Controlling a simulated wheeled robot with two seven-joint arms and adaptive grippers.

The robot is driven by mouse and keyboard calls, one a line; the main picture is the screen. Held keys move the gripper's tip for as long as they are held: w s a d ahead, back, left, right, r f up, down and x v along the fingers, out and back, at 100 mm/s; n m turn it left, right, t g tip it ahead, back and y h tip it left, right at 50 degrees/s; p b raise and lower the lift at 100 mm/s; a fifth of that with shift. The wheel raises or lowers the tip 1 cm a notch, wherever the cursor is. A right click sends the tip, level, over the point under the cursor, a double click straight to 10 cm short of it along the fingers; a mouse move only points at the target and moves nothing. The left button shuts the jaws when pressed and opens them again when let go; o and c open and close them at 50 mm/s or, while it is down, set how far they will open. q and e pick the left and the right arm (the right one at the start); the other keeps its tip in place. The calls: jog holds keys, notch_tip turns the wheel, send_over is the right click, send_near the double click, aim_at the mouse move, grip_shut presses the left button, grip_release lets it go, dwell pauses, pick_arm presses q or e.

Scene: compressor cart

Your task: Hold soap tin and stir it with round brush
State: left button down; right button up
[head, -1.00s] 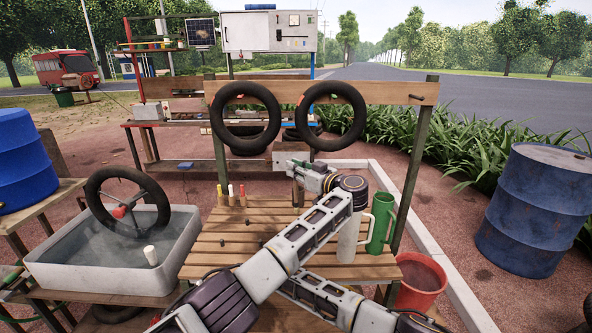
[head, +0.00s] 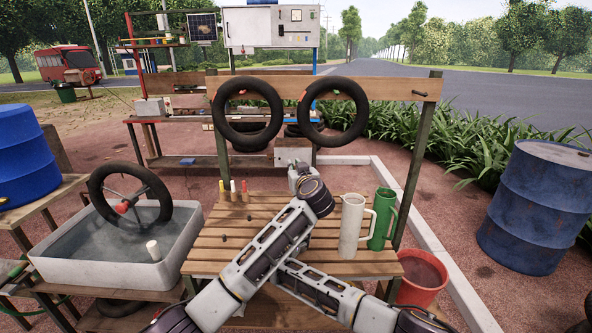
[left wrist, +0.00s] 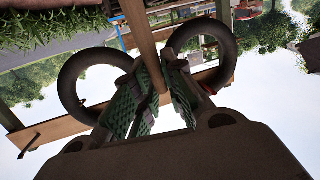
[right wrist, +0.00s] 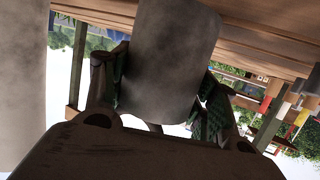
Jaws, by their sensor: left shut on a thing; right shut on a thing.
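My right gripper is hidden behind my left arm in the head view. In the right wrist view, its fingers (right wrist: 160,95) are shut on a dull grey-white tin (right wrist: 172,58), probably the soap tin. The tin's opening is not visible, and I cannot tell whether the brush is in it.
The slatted bench (head: 215,240) carries a white pitcher (head: 350,228) and a green pitcher (head: 382,220) at right, and short coloured-handled tools (head: 233,190) at far left. A basin (head: 110,272) with a wheel (head: 130,195) stands left. Two tyres (head: 333,113) hang behind.

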pick_arm(q)
jog(key=shift+s+a+r+m+h, duration=0.1)
jog(key=shift+s+r+m+h, duration=0.45)
jog(key=shift+h, duration=0.45)
jog(key=shift+s+f, duration=0.1)
jog(key=shift+f, duration=0.25)
notch_tip(320, 180, down, 10)
jog(key=shift+f, duration=0.15)
dwell(1.5)
jog(key=shift+d, duration=0.25)
dwell(0.4)
